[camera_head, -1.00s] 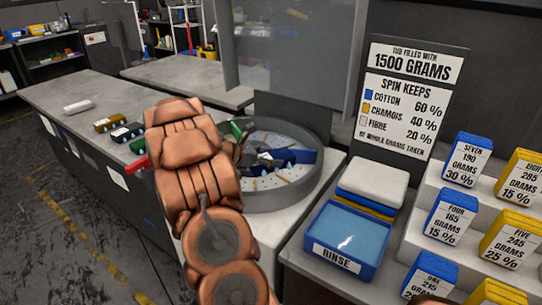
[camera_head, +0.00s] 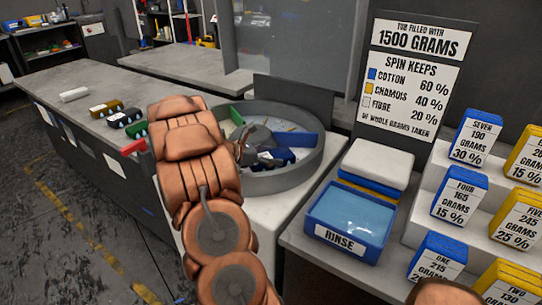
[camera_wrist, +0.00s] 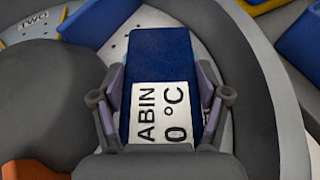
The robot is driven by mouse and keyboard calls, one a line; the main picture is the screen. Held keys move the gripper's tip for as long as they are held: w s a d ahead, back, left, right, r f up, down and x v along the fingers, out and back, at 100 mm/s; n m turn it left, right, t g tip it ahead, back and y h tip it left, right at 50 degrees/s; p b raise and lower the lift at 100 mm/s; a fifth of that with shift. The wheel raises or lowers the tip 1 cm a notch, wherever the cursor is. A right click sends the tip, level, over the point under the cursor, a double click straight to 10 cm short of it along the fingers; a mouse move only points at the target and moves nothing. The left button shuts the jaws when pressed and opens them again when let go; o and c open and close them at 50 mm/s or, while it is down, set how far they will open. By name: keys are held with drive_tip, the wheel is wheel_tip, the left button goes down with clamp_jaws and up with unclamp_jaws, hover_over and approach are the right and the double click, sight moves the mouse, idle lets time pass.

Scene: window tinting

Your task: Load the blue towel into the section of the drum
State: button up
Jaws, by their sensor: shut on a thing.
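A blue block-shaped towel (camera_wrist: 160,55) with a white label reading "ABIN" and "0 °C" sits between the fingers of my gripper (camera_wrist: 160,95) in the wrist view. The fingers are shut on its two sides. In the head view, my gripper (camera_head: 264,155) holds it within the outline of the round grey drum (camera_head: 290,184), inside the rim. The drum has a pale perforated floor and blue and yellow parts. A "TWO" mark (camera_wrist: 35,21) shows on its floor at the upper left of the wrist view. I cannot tell whether the towel touches the floor.
A blue rinse tub (camera_head: 338,240) stands right of the drum, with a stack topped by a white slab (camera_head: 378,162) behind it. Labelled blue and yellow packs (camera_head: 459,195) fill the steps at right. Small coloured blocks (camera_head: 106,108) lie on the left bench. A sign (camera_head: 412,88) stands behind.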

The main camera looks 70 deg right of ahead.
drive_tip(key=shift+f, duration=0.35)
idle(0.3)
drive_tip(key=o, duration=1.3)
drive_tip(key=shift+c, duration=0.2)
drive_tip(key=v, duration=1)
drive_tip(key=shift+w+a+r, duration=0.1)
drive_tip(key=shift+w+r, duration=0.05)
drive_tip(key=shift+v, duration=0.8)
drive_tip(key=shift+a, duration=0.1)
